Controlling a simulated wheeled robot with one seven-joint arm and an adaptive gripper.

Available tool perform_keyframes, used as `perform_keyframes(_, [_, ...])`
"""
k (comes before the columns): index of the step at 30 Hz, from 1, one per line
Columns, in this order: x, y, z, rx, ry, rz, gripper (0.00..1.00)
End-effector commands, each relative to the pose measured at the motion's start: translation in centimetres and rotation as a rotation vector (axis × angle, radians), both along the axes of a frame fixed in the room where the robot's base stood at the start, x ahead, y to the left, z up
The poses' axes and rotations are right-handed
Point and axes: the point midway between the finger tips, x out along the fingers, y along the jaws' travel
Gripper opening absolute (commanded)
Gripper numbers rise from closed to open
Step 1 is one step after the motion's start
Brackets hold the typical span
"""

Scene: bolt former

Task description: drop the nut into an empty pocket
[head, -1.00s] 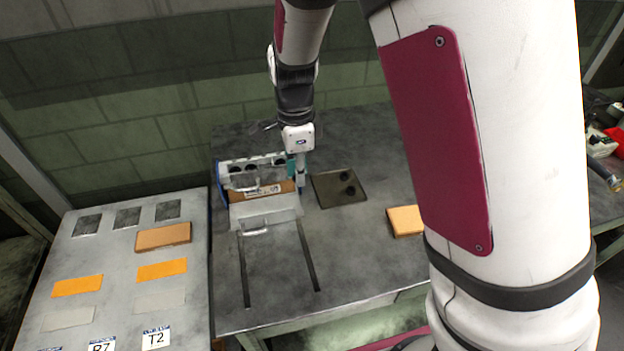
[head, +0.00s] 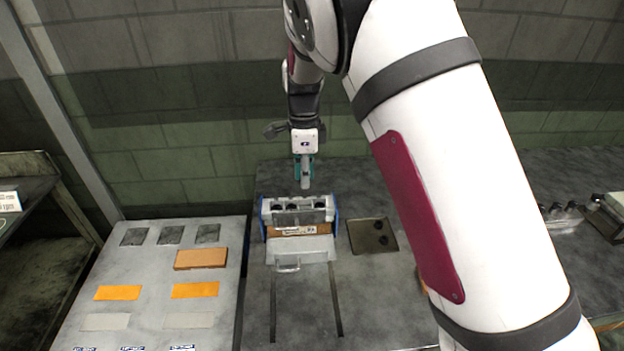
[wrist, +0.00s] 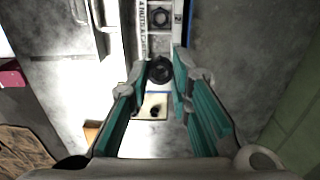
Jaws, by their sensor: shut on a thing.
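My gripper (head: 305,178) hangs above and behind the pocketed holder in the head view. In the wrist view its teal-padded fingers (wrist: 159,75) are shut on a dark round nut (wrist: 160,70). The holder (head: 268,220) has a clear front, blue ends and a brown strip with a label. Dark round shapes sit along its top, but I cannot tell from the head view which pockets are empty. The wrist view shows one end of the white holder (wrist: 144,40), with a dark ring-shaped nut or hole (wrist: 161,17) in it.
A grey board (head: 150,265) with orange, grey and dark patches and a brown block (head: 201,258) stands at left. Two slots run along the table in front of the holder.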

Motion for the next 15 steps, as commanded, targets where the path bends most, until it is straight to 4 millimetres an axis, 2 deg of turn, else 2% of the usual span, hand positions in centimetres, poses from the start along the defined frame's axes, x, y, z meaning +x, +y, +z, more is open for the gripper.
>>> perform_keyframes(15, [0.1,0.0,-4.0,-0.001,0.002,0.000,0.00])
